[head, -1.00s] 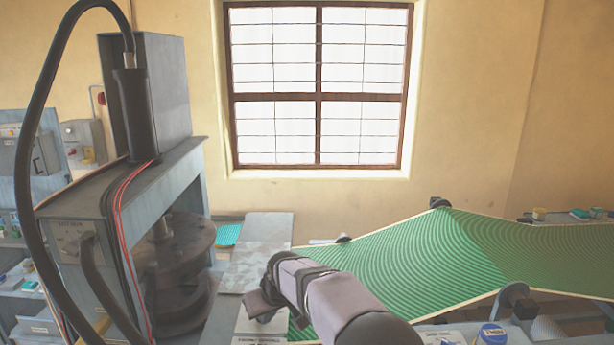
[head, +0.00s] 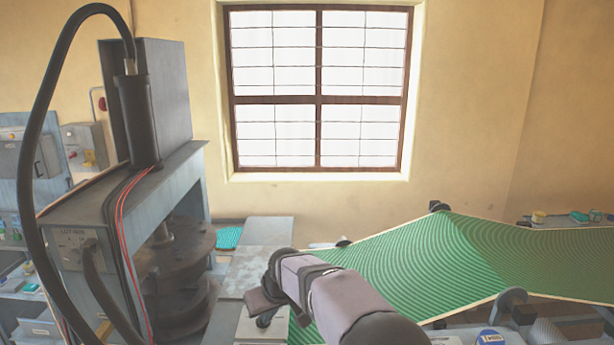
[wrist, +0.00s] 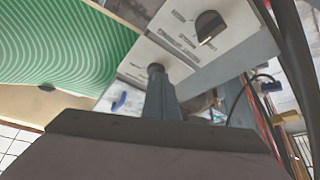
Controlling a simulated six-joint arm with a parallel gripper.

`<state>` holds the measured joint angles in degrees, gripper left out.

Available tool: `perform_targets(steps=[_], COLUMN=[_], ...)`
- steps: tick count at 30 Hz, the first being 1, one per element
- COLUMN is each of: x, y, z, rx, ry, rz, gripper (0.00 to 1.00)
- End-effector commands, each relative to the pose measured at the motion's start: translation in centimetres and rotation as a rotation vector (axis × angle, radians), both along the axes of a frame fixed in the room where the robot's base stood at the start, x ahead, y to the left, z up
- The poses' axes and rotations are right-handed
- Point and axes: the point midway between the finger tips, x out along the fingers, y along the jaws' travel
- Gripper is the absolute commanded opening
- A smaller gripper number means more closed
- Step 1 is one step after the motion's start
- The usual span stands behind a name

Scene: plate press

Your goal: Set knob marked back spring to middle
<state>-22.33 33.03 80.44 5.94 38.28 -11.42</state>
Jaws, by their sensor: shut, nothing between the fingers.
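My gripper (wrist: 160,82) is shut and empty, with its fingers pointing at a light panel in the wrist view. A small dark round knob (wrist: 154,67) is at the fingertips, partly hidden by them; I cannot tell whether they touch. A larger black knob (wrist: 209,25) sits on a neighbouring light panel, apart from the fingers. A blue handle or knob (wrist: 118,102) is on another light plate to the left. Printed labels are too small to read, so I cannot tell which knob is marked back spring. In the head view, my gripper (head: 263,305) is over the bench beside the press.
The grey press (head: 60,250) with its hanging black hose stands at the left in the head view. A green striped sheet (head: 410,265) lies right of my arm. In the wrist view, a black hose (wrist: 292,70) and red wires run along the right.

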Motion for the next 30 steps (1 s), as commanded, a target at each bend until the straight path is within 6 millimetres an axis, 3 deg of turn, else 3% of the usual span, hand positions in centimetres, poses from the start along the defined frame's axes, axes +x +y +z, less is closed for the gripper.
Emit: perform_targets(steps=[1, 7, 20, 26, 30], x=[0.0, 0.0, -0.1, -1.8, -5.2], y=[0.0, 0.0, -0.2, -3.1, -7.7], z=[1.1, 2.7, 2.8, 1.9, 0.2], rx=[0.001, 0.001, 0.000, -0.016, -0.040], ry=[-0.001, -0.001, 0.001, 0.039, 0.105], rz=[0.000, 0.000, -0.002, -0.048, -0.121], gripper=[0.00, 0.00, 0.00, 0.00, 0.00])
